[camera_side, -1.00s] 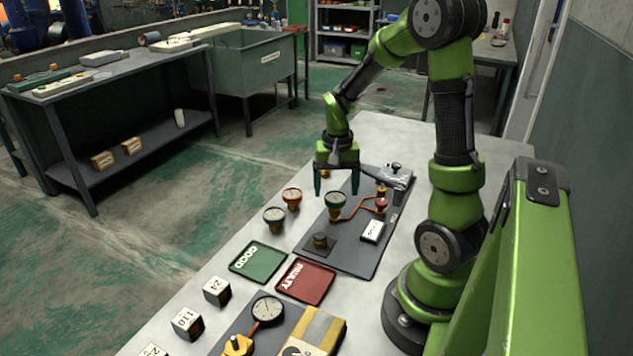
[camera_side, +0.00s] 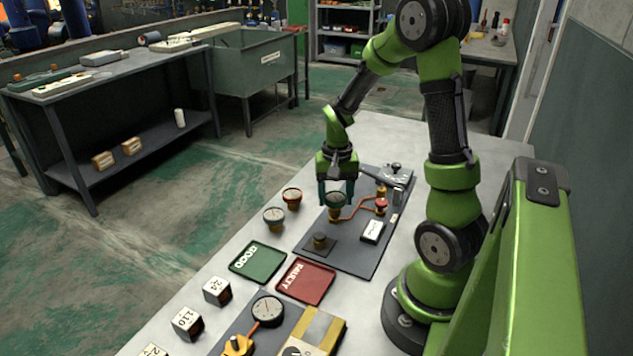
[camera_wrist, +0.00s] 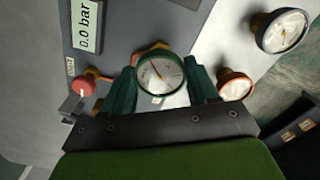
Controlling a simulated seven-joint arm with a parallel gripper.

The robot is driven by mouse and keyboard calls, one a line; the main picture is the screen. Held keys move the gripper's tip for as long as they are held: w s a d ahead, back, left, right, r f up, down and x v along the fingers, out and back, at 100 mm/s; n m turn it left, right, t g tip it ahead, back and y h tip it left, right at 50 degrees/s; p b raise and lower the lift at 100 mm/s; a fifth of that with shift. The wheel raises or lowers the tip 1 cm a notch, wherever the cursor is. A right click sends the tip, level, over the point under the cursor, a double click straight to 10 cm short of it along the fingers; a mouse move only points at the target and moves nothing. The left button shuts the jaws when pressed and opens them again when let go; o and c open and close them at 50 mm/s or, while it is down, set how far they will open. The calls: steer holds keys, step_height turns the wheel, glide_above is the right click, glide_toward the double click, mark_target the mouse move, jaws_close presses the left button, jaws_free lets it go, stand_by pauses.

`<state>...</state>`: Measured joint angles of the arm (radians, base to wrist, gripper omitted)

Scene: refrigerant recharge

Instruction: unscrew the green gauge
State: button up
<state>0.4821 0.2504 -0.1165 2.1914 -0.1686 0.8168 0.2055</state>
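The green gauge (camera_side: 336,199) stands upright on the dark panel (camera_side: 352,257), on a brass fitting joined to an orange pipe. My gripper (camera_side: 336,196) points down with one finger on each side of it. In the wrist view the gauge's white dial (camera_wrist: 160,75) lies between the two green fingertips of my gripper (camera_wrist: 161,80). The fingertips come right up to the gauge's rim. I cannot tell whether they press on it or leave a narrow gap.
A red-orange gauge (camera_side: 292,197) and a grey gauge (camera_side: 274,216) stand just left of the panel. A red knob (camera_side: 381,205) and a white display (camera_side: 372,231) are to the right. The green tray (camera_side: 258,260) and red tray (camera_side: 305,280) lie in front.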

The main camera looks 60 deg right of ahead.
steer(key=c, duration=0.5)
steer(key=shift+c, duration=0.2)
steer(key=shift+n, duration=1.7)
steer(key=n, duration=0.2)
steer(key=shift+n, duration=0.8)
